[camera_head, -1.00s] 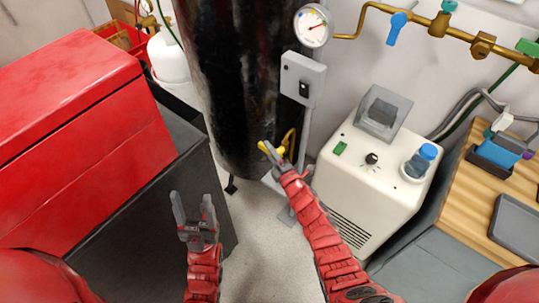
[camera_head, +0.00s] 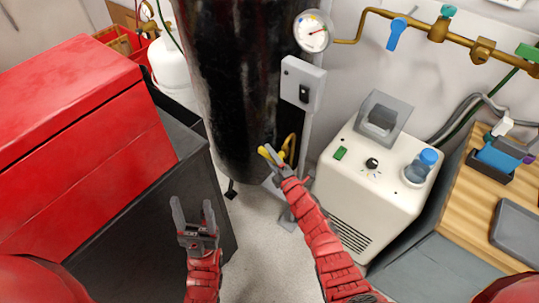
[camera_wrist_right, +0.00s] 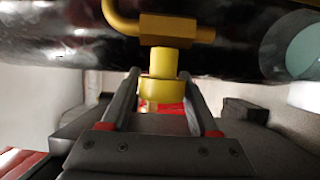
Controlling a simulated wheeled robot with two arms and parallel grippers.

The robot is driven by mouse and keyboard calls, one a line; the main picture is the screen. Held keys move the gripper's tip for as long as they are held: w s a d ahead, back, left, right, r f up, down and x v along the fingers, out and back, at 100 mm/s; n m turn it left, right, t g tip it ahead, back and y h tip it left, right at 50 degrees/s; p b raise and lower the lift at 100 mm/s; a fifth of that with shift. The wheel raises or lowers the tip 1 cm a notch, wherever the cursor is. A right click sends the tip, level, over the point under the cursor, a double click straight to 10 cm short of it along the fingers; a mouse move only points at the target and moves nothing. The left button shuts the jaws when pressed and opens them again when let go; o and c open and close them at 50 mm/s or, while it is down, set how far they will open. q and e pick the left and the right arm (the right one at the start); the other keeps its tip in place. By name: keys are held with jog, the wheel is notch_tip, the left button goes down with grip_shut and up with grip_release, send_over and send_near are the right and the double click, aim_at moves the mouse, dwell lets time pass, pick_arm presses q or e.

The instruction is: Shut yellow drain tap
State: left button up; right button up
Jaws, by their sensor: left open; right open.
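The yellow drain tap (camera_head: 267,153) is low on the front of the tall black tank (camera_head: 235,90), beside a curved yellow pipe (camera_head: 290,146). My right gripper (camera_head: 273,158) is at the tap and partly covers it. In the right wrist view, the tap's round yellow body (camera_wrist_right: 160,92) shows between the two fingers of my right gripper (camera_wrist_right: 159,74). The fingers stand apart on either side of it; I cannot tell if either touches. A yellow pipe (camera_wrist_right: 180,30) runs above it. My left gripper (camera_head: 194,214) is open and empty, left of and nearer than the tap.
A grey switch box (camera_head: 302,82) on a post stands right of the tap. A cream machine (camera_head: 350,205) stands further right, beside a wooden bench top (camera_head: 470,215). A red chest (camera_head: 75,140) fills the left. Light floor (camera_head: 255,240) is clear between my arms.

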jog(key=v, duration=1.7)
jog(key=shift+b, duration=0.35)
jog(key=shift+a, duration=0.1)
